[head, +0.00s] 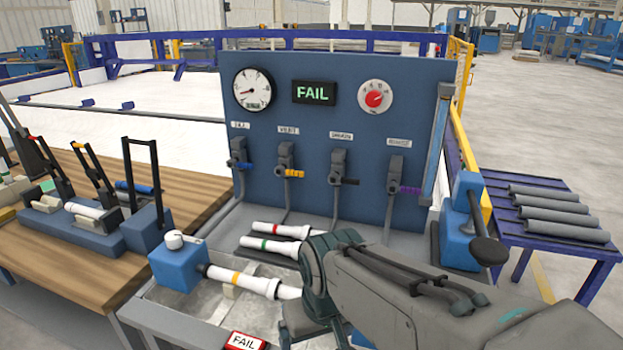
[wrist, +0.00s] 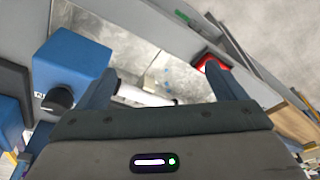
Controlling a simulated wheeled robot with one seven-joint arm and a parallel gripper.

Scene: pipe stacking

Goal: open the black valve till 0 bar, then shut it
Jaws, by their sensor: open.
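The black valve (head: 343,181) is on the blue test panel (head: 310,140), third of the handles from the left. Its black lever points right, about horizontal. The round gauge (head: 252,90) is at the panel's upper left; its needle points left and slightly down, and its figures are too small to read. My gripper (wrist: 158,72) is open, with both fingers spread over the bench in the wrist view. A white pipe (wrist: 140,95) shows partly between and below the fingers, not gripped. In the head view my wrist is in front of the bench, below the black valve and apart from it.
Blue (head: 240,164), yellow (head: 293,173) and purple (head: 408,190) valve handles share the panel. A display (head: 314,93) reads FAIL; a red dial (head: 375,97) is beside it. A blue block (head: 178,265) holds a yellow-banded pipe (head: 240,279). A red FAIL sign (head: 246,341) sits at the front edge.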

